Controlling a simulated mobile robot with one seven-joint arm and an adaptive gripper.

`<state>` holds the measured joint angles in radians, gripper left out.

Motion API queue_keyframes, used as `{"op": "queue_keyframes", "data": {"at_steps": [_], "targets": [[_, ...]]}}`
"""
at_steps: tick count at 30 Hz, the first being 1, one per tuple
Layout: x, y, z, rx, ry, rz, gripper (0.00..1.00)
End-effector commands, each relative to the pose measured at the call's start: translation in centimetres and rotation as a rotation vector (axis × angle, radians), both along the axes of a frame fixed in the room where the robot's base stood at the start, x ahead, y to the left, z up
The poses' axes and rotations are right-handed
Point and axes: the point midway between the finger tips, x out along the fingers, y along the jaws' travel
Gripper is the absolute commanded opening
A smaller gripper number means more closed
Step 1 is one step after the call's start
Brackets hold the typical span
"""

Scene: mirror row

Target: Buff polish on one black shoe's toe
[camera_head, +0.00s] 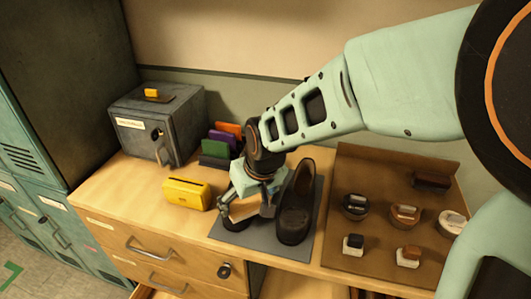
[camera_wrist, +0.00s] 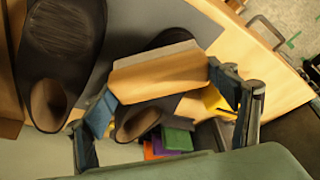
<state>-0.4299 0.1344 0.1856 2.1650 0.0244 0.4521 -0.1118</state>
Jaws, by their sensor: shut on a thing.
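A pair of black shoes stands on a grey mat (camera_head: 316,224). The right shoe (camera_head: 297,205) is in clear view; in the wrist view it is at the upper left (camera_wrist: 62,60), with a dull, streaky patch on its toe. The left shoe (camera_head: 236,222) is mostly hidden by my gripper; the wrist view shows its opening (camera_wrist: 138,122) and part of its toe. My gripper (camera_head: 246,206) is shut on a wooden brush (camera_wrist: 160,76) with a grey bristle edge. The brush is over the left shoe; I cannot tell whether it touches.
A brown tray (camera_head: 385,165) at right holds several tins, small daubers and a dark brush (camera_head: 432,181). A yellow box (camera_head: 187,193) is left of the mat. Coloured cards (camera_head: 222,142) and a grey safe (camera_head: 160,125) stand behind. The counter's front left is clear.

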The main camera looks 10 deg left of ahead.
Motion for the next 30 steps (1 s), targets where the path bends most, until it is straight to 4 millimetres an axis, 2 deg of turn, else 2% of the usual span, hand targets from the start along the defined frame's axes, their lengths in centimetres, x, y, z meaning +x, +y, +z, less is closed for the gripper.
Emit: {"op": "queue_keyframes", "data": {"at_steps": [8, 18, 26, 30], "targets": [[1.0, 0.2, -0.2, -0.002, 0.001, 0.001, 0.60], [1.4, 3.1, -0.1, -0.001, 0.002, 0.002, 0.60], [1.5, 4.0, 0.0, -0.001, 0.001, 0.001, 0.60], [1.6, 5.1, -0.1, 0.000, 0.001, 0.001, 0.60]]}}
